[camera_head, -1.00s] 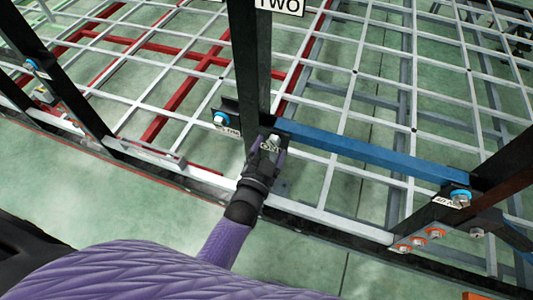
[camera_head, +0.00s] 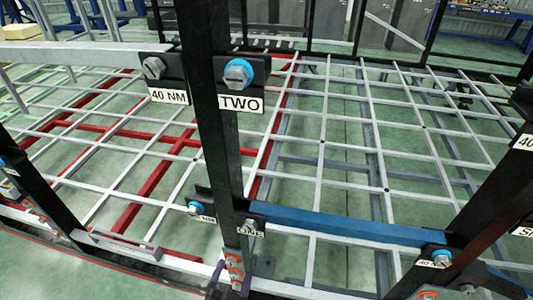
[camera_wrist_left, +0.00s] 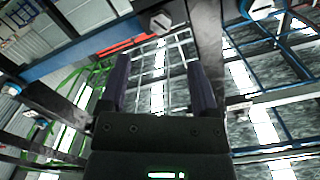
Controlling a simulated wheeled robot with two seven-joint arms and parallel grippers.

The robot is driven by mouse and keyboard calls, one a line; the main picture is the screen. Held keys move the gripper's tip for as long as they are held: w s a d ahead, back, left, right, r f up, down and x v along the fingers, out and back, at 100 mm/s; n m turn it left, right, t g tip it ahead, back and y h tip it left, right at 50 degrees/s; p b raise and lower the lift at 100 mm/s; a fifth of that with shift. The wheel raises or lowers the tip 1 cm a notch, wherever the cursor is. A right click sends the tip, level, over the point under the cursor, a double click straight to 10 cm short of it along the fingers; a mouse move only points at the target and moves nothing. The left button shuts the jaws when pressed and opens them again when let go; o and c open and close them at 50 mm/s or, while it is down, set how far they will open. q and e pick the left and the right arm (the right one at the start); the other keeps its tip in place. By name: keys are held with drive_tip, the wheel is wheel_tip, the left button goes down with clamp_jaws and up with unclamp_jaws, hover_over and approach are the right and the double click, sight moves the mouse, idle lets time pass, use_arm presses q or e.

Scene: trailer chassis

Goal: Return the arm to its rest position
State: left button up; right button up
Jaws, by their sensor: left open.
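My left gripper (camera_head: 230,288) shows only as a small dark and purple piece at the bottom edge of the head view, low by the foot of the black post (camera_head: 207,120). In the left wrist view, its two purple fingers (camera_wrist_left: 160,88) stand well apart with nothing between them. A grey hex bolt head (camera_wrist_left: 158,21) shows beyond them, apart from the fingers. The rest of my left arm is out of the head view. My right gripper is not in view.
The post carries a bolt (camera_head: 238,73) above a TWO plate and a lower bolt by a ONE plate (camera_head: 250,228). A blue beam (camera_head: 345,228) runs right to another black post (camera_head: 480,235). A white grid (camera_head: 350,150) lies behind. Shelving stands at the back.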

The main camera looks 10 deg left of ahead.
use_arm(q)
drive_tip(key=s+a+r+n+g, duration=0.1)
drive_tip(key=s+r+n+g, duration=0.1)
drive_tip(key=s+g, duration=0.4)
drive_tip(key=s+a+r+n+g, duration=0.2)
drive_tip(key=s+g, duration=0.2)
drive_tip(key=g, duration=0.4)
drive_tip(key=s+f+g+b, duration=0.25)
drive_tip(key=f+b, duration=0.85)
drive_tip(key=f, duration=1.8)
drive_tip(key=s+a+f+b, duration=0.1)
drive_tip(key=s+f+b, duration=0.3)
drive_tip(key=s+f, duration=0.3)
drive_tip(key=s+a+f+b, duration=0.1)
drive_tip(key=s+f+b, duration=0.4)
drive_tip(key=f, duration=0.7)
drive_tip(key=s, duration=0.2)
drive_tip(key=shift+s+a+f+y, duration=0.3)
drive_tip(key=shift+s+a+y, duration=0.05)
drive_tip(key=shift+y, duration=0.05)
drive_tip(key=shift+m+g, duration=0.25)
drive_tip(key=shift+m, duration=0.05)
